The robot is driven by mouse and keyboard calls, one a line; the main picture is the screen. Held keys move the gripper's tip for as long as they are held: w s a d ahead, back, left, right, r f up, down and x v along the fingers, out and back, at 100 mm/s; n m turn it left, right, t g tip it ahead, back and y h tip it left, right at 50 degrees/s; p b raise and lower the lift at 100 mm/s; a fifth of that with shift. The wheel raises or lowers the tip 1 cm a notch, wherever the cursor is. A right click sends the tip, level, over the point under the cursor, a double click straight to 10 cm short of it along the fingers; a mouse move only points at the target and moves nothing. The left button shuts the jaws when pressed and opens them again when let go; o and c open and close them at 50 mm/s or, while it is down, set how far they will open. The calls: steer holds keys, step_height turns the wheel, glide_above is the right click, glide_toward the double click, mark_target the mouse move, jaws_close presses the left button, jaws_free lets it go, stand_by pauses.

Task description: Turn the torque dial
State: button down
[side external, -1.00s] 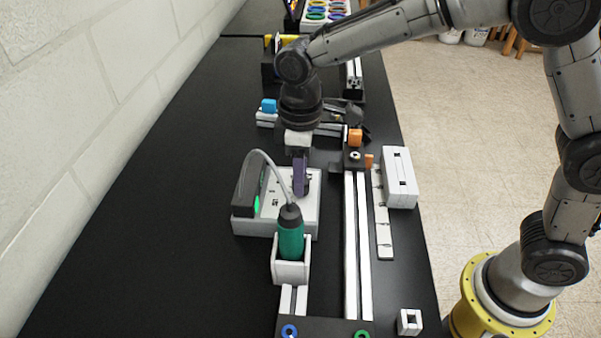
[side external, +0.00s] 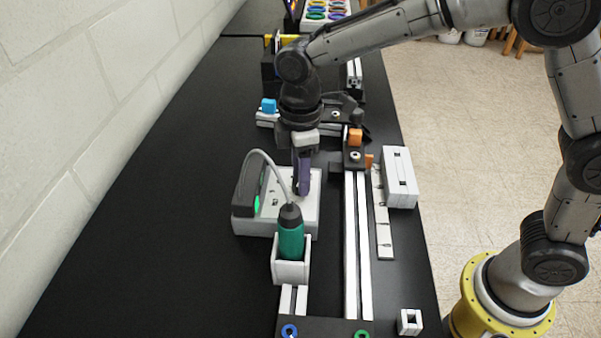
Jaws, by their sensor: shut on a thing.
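A light grey control box (side external: 290,217) sits on the black table, with a dark unit bearing a green light (side external: 250,190) on its left side. My gripper (side external: 303,190) points down at the box's right part, its purple fingers at the top face. It is shut on the torque dial, which the fingers hide, so the dial's pointer and setting cannot be read. A green electric screwdriver (side external: 291,238) stands upright in a white holder (side external: 292,272) just in front, its grey cable arching left to the dark unit.
Aluminium extrusion rails (side external: 357,245) run along the right, with orange blocks (side external: 355,137) near their far end. A white box (side external: 400,178) stands farther right. A blue block (side external: 268,105) is behind the control box. The table's left side is clear.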

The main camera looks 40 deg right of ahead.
steer(key=shift+r, duration=0.1)
steer(key=shift+c, duration=2.3)
jaws_free()
step_height(320, 180, up, 14)
